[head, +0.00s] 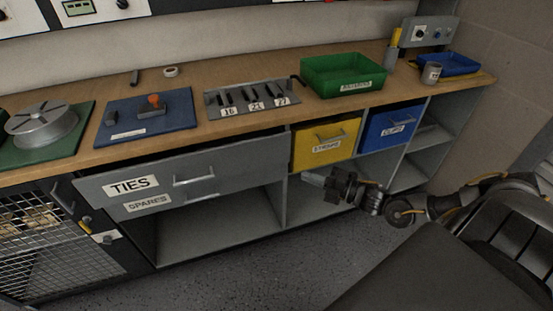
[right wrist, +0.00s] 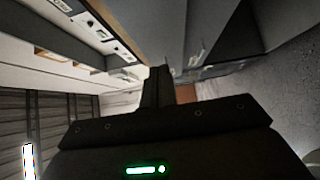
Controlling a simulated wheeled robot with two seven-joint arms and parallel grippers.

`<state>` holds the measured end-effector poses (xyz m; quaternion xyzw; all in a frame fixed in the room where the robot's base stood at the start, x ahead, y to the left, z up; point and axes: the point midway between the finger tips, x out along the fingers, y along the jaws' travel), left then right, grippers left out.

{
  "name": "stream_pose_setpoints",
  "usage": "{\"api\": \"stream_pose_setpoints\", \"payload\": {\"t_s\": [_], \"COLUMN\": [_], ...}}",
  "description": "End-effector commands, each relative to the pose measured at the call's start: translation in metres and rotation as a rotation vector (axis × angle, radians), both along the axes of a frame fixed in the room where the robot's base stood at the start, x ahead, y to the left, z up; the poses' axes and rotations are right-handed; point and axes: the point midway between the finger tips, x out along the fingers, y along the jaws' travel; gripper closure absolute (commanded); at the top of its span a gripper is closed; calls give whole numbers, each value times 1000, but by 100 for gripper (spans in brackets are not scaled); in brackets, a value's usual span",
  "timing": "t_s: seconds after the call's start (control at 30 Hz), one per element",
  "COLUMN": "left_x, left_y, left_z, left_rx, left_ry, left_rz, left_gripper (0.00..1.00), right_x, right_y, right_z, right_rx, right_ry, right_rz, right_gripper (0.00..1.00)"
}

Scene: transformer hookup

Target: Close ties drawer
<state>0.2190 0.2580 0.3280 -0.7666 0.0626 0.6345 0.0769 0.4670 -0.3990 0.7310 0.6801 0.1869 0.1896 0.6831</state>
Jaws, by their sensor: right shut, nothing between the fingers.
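The grey ties drawer (head: 240,158), with a white TIES label and a bar handle (head: 193,180), is under the left part of the workbench. Its front seems to stand out a little from the cabinet, with a dark gap above it, and it overhangs the SPARES drawer (head: 175,199) below. My right gripper (head: 308,178) is shut and empty, to the right of the ties drawer and below the yellow bin, apart from the handle. Its dark fingers also show in the right wrist view (right wrist: 160,88). My left gripper is not in view.
A yellow bin (head: 309,155) and a blue bin (head: 390,125) sit in the cabinet right of the drawers. A green tray (head: 343,87), a tool rack (head: 250,98) and a blue mat (head: 125,133) are on the worktop (head: 190,82). The floor before the drawers is clear.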

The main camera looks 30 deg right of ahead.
Motion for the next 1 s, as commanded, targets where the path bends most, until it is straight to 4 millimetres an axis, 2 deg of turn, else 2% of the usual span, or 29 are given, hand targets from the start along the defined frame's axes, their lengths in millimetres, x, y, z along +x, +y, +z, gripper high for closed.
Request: {"api": "stream_pose_setpoints", "payload": {"t_s": [0.23,0.6,0.8,1.0], "left_x": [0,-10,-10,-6], "left_y": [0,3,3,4], "left_z": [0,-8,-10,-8], "left_rx": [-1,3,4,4], "left_ry": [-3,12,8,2], "left_rz": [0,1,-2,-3], "left_gripper": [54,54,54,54], "right_x": [23,88,114,124], "right_y": [13,52,44,41], "right_z": [0,1,-1,-1], "right_rx": [4,4,2,3], "right_ry": [-1,0,2,5], "right_rz": [-2,-4,-5,-3], "right_gripper": [100,100,100,100]}}
